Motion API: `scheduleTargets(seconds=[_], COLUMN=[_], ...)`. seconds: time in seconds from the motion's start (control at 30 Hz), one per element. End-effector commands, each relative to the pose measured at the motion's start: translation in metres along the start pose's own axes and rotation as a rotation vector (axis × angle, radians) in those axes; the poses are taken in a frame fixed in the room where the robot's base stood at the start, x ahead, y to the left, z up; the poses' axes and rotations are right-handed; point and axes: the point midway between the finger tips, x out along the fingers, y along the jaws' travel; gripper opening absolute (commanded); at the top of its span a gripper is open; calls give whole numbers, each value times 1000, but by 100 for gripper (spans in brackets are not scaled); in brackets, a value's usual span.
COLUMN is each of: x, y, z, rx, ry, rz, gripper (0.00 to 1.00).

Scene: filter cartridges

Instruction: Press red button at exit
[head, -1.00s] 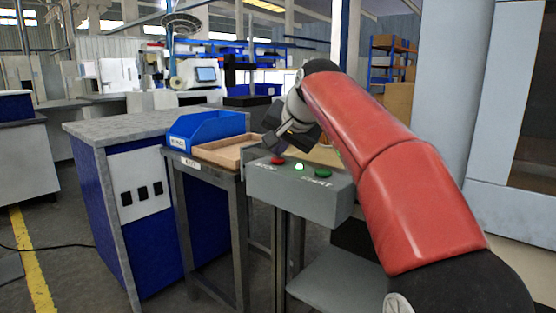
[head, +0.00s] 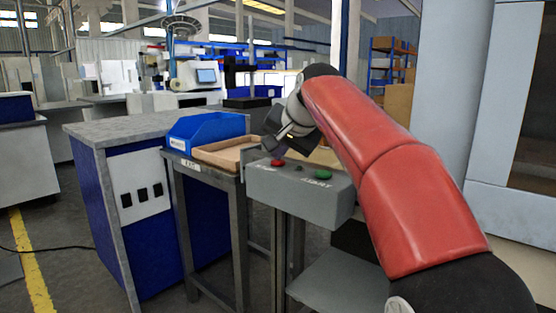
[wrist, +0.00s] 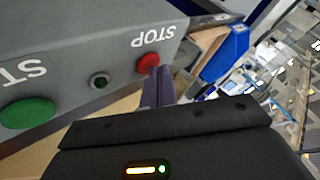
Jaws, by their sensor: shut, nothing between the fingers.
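The red button (head: 278,163) sits on top of the grey control box (head: 292,188), at its left end beside the printed word STOP. In the wrist view the red button (wrist: 148,62) shows at the tips of my gripper (wrist: 162,72). The fingers are shut together with nothing between them. The tips look to be against the button's edge, but the exact contact is hard to tell. In the head view my gripper (head: 276,150) is just above the red button, and its tips are hard to make out.
On the same box are a small, dark indicator lamp (head: 299,168) and a green button (head: 321,174) marked START. To the left, a blue bin (head: 205,128) and a wooden tray (head: 226,157) rest on a stand. A grey cabinet (head: 460,80) stands on the right.

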Motion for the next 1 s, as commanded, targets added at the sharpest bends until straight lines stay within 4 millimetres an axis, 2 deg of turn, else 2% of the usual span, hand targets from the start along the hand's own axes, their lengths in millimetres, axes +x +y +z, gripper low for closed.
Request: scheduleTargets(seconds=[0.23, 0.67, 1.0], x=[-10, -12, -33], y=[-8, -9, -24], z=[-8, -9, -24], rx=[0, 0, 0], ry=[0, 1, 1], rz=[0, 0, 0], gripper=[0, 0, 0])
